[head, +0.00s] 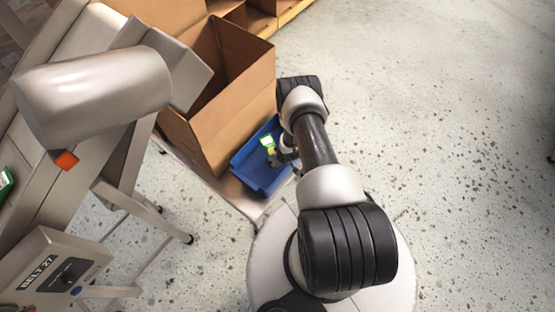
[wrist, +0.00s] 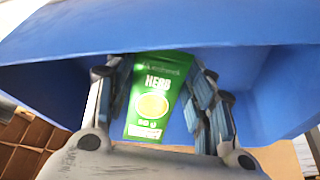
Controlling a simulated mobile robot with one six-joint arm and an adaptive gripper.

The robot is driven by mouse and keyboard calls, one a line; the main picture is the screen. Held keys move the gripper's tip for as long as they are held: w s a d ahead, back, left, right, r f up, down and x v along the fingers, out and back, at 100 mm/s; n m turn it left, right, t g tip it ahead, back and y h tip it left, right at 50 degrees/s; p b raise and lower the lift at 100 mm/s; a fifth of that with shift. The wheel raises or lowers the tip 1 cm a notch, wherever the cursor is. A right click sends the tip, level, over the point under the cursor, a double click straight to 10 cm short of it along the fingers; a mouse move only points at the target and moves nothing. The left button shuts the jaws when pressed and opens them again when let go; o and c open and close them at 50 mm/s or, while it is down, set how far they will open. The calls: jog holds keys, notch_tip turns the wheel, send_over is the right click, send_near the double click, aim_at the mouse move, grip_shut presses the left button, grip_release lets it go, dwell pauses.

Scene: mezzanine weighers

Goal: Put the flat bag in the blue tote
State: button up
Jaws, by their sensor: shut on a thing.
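The flat bag is a green pouch printed "HERB" with a yellow round picture; it shows between my fingers in the wrist view (wrist: 152,98) and small in the head view (head: 267,142). My gripper (wrist: 158,105) is shut on it, with a finger at each side. In the head view my gripper (head: 281,157) is over the blue tote (head: 254,178). In the wrist view the tote's blue walls (wrist: 60,92) surround the bag and fingers. I cannot tell whether the bag touches the tote's floor.
A tall open cardboard box (head: 243,118) stands directly behind the tote on the same low surface. A metal conveyor (head: 60,165) and a "BELT 27" control box (head: 58,272) are at the left. The speckled floor (head: 455,150) at the right is clear.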

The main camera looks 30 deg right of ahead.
jog(key=shift+f+b, duration=0.4)
jog(key=shift+b, duration=0.1)
jog(key=shift+f, duration=0.25)
jog(key=o, duration=1)
jog(key=shift+o, duration=0.2)
jog(key=shift+r, duration=0.1)
